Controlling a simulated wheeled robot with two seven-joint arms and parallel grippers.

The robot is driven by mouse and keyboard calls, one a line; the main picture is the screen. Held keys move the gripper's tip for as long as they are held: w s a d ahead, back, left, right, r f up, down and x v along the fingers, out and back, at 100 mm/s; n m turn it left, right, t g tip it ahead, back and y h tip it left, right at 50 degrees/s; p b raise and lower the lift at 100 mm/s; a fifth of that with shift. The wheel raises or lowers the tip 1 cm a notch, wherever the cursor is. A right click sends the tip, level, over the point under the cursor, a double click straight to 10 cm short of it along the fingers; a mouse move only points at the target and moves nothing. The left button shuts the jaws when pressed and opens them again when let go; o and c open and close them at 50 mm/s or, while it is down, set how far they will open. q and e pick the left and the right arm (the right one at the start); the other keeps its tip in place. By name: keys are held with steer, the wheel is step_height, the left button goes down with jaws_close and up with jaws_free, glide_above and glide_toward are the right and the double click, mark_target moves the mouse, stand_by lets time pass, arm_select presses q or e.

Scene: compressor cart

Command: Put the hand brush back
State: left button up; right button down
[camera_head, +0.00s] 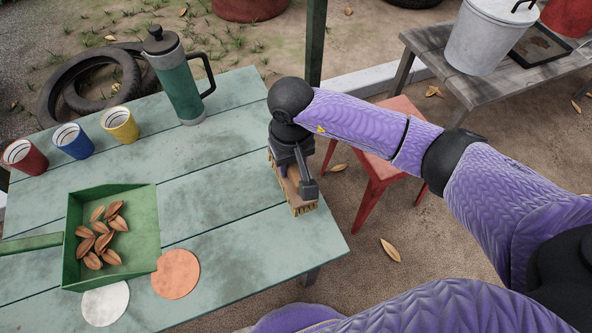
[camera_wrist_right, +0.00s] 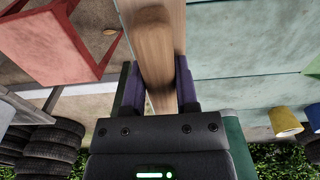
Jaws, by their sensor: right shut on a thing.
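The hand brush (camera_head: 304,208) has a wooden body with pale bristles and is at the right edge of the green table (camera_head: 225,215). My right gripper (camera_head: 298,182) is shut on the brush and partly hides it. I cannot tell whether the bristles touch the tabletop. In the right wrist view the brush's brown wood (camera_wrist_right: 155,45) runs between the two fingers of the right gripper (camera_wrist_right: 158,85). My left gripper is out of view.
A green dustpan (camera_head: 140,215) holding several brown leaves lies left, beside orange (camera_head: 175,274) and white (camera_head: 105,304) discs. Red (camera_head: 25,157), blue (camera_head: 73,141) and yellow (camera_head: 120,125) cups and a green flask (camera_head: 178,80) stand farther back. A red stool (camera_head: 375,165) stands right.

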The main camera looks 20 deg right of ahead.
step_height(320, 180, down, 4)
steer(key=shift+r+b, duration=0.1)
steer(key=shift+b, duration=0.6)
steer(key=shift+r, duration=0.25)
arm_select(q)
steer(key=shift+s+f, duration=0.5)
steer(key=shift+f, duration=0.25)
arm_select(e)
steer(key=shift+f, duration=0.1)
steer(key=c, duration=0.8)
jaws_free()
steer(key=shift+f, duration=0.15)
steer(key=o, duration=0.4)
steer(key=shift+o, duration=0.2)
step_height(320, 180, up, 12)
steer(key=p, duration=0.5)
steer(key=shift+f+p, duration=0.15)
steer(key=shift+p, duration=0.25)
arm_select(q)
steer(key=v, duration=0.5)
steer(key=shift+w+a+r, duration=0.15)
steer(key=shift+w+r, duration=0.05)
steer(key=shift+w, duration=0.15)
arm_select(e)
steer(key=shift+r, duration=0.45)
